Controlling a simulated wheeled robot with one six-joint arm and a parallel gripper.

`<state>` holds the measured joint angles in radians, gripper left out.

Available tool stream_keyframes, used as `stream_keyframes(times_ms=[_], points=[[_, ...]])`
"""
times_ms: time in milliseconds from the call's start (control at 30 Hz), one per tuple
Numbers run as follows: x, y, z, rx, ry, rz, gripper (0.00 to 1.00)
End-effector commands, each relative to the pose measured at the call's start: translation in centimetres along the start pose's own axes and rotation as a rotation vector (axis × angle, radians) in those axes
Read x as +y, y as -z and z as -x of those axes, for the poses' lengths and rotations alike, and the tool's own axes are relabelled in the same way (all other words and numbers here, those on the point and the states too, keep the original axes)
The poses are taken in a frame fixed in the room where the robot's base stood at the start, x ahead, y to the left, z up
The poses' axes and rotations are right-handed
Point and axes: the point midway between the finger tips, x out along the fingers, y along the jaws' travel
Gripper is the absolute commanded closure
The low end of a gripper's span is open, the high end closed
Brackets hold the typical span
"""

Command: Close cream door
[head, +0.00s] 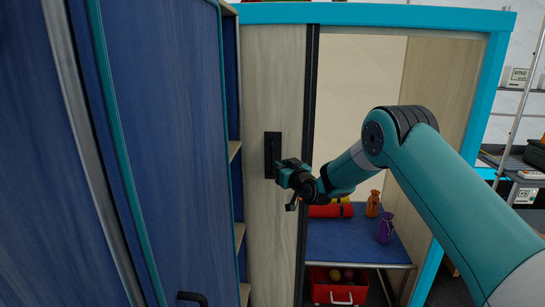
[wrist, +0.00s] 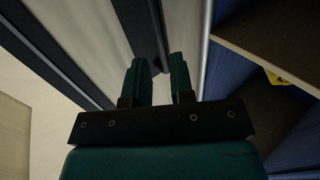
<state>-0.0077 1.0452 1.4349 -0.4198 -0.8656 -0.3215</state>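The cream door (head: 272,80) is a pale wood-grain panel with a dark edge strip, standing at the left part of a cabinet with a turquoise frame (head: 380,14). The cabinet is open to the right of the panel. A black upright handle (head: 272,148) is set in the door; what looks like it also shows in the wrist view (wrist: 147,35). My gripper (head: 281,169) is at the lower part of the handle. In the wrist view its two green fingers (wrist: 160,62) stand apart, with the dark bar near the left fingertip. Contact cannot be told.
A blue cabinet door (head: 150,140) fills the left side. Inside the opening, a blue shelf (head: 350,238) carries a red-orange roll (head: 330,211), an orange bag (head: 373,205) and a purple bag (head: 385,229). A red crate (head: 338,293) stands below.

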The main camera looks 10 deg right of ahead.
Motion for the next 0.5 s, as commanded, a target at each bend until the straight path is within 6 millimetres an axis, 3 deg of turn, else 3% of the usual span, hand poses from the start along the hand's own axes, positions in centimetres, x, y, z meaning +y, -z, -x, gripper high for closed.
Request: stream_keyframes(times_ms=[200, 500], points=[[-0.1, 0.0, -3.8, 0.0, 0.001, 0.0, 0.78], [0.0, 0.0, -6.3, 0.0, 0.0, -0.001, 0.78]])
